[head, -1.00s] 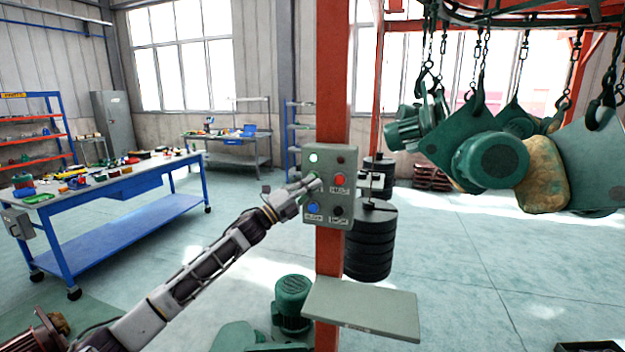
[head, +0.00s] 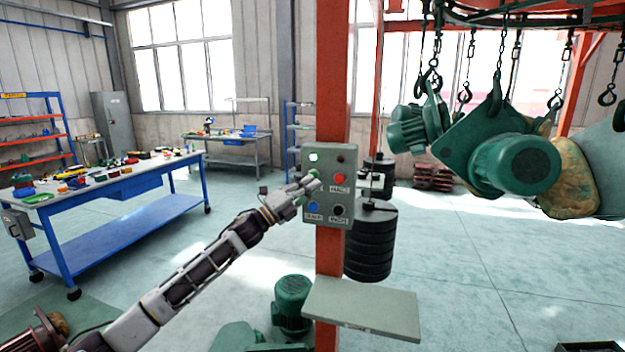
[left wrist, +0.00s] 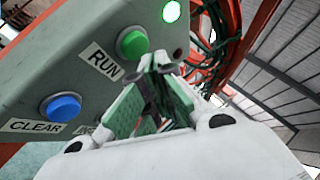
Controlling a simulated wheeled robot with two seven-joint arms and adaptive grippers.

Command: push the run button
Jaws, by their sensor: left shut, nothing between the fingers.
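A grey control box (head: 325,235) is fixed to an orange post. The green RUN button (left wrist: 132,42) shows in the left wrist view above its RUN label. In the head view my gripper hides most of it. A blue CLEAR button (head: 313,207), a red HALT button (head: 339,178) and a black button (head: 337,210) are on the same face. A green lamp (head: 313,157) is lit at the top. My left gripper (head: 314,181) is shut and empty in front of the box.
Green motors and plates (head: 515,165) hang from hooks and chains at right. A grey shelf (head: 362,308) sticks out from the post below the box. A blue workbench (head: 110,235) with small parts stands at left. A green motor (head: 292,300) stands below my left arm.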

